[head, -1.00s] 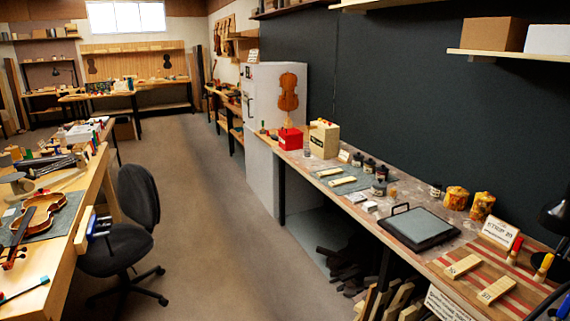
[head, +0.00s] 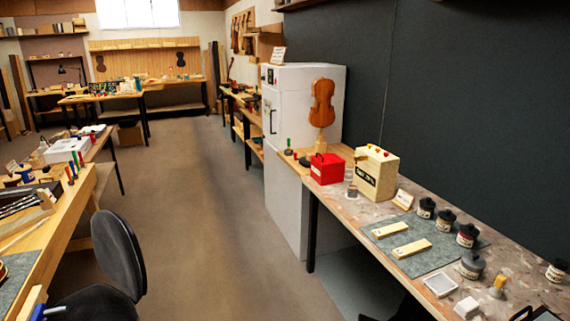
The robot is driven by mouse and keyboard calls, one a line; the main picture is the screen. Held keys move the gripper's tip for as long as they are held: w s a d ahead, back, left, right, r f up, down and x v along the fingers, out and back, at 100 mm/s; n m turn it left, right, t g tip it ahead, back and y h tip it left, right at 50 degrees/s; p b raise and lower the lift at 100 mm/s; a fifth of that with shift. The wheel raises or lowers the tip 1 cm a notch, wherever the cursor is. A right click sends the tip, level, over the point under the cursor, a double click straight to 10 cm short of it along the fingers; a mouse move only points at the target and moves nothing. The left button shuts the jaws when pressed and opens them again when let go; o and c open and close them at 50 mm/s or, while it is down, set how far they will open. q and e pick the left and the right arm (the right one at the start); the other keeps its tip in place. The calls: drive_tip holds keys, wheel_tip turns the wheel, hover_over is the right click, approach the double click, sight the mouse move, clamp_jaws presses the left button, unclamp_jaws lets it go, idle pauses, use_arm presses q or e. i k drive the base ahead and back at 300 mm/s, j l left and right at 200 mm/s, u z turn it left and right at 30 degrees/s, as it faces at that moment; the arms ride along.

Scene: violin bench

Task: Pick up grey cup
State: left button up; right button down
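No thing in the head view is plainly a grey cup. A small grey container (head: 352,191) stands on the right bench near the red box. I cannot tell which of these is the cup.
The right bench (head: 408,291) also holds a red box (head: 327,168), a cream box (head: 376,174), dark-lidded jars (head: 467,236) and a grey mat (head: 385,232). A black chair (head: 118,250) stands at lower left. The floor (head: 205,215) between is clear.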

sight(352, 191)
drive_tip(key=i+z, duration=0.15)
drive_tip(key=i, duration=0.5)
drive_tip(key=i+z, duration=0.15)
drive_tip(key=i, duration=0.45)
drive_tip(key=i+j+z, duration=0.15)
drive_tip(key=i, duration=0.5)
